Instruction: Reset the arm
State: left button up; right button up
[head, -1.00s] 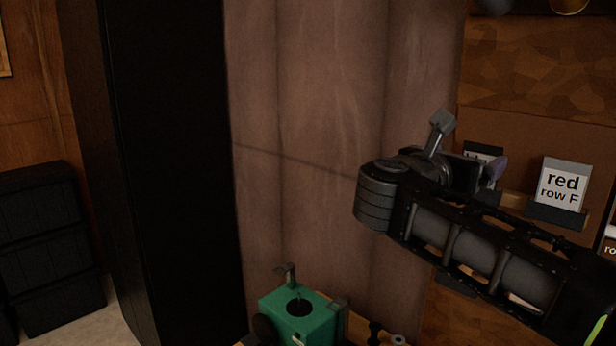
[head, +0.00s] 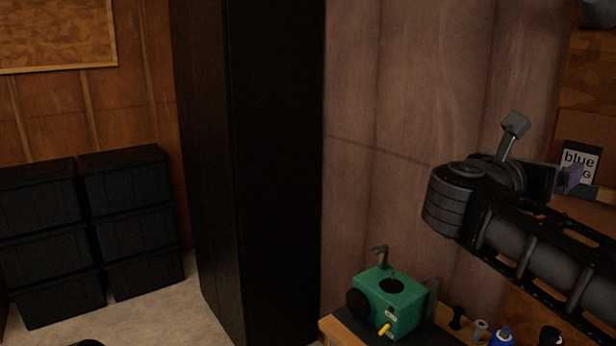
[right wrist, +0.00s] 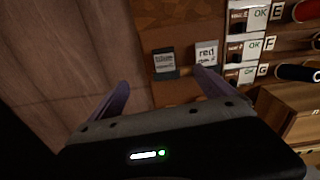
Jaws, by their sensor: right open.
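My right arm comes in from the right in the head view, raised and bent at a round grey joint. My right gripper (head: 572,178) points away from me, its purple fingers partly hidden behind my wrist. In the right wrist view the two purple fingers of this gripper (right wrist: 163,95) stand wide apart, with nothing between them. Beyond them are a red row card (right wrist: 206,54) and a blue row card (right wrist: 164,63) on the wall. My left gripper is in neither view.
A green machine (head: 385,302) stands on a small wooden bench below my right arm, with several small spools beside it. A tall black cabinet (head: 275,170) and stacked black bins (head: 125,180) are at the left. Thread spools (right wrist: 290,72) line the rack at the right.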

jog(key=w+a+f+n+t+y, duration=0.75)
jog(key=w+a+n, duration=0.45)
jog(key=n, duration=0.8)
jog(key=w+a+f+n+g+y, duration=0.1)
jog(key=a+f+n+y, duration=0.45)
jog(key=f, duration=0.75)
jog(key=w+a+f+n+g+y, duration=0.1)
jog(key=a+f+n+g+y, duration=0.1)
jog(key=a+f+n, duration=0.65)
jog(key=s+a+f+n+g+y, duration=0.1)
jog(key=s+f+n+g, duration=0.4)
jog(key=f, duration=0.9)
jog(key=s+a+f+n+g+y, duration=0.1)
jog(key=s+f+n+g, duration=0.15)
jog(key=s+f, duration=0.8)
jog(key=s+f+n+g+y, duration=0.1)
jog(key=s+f+g, duration=0.5)
jog(key=s+f, duration=1.6)
jog(key=shift+s+n+g, duration=0.4)
jog(key=shift+s+n, duration=0.05)
jog(key=shift+n, duration=0.4)
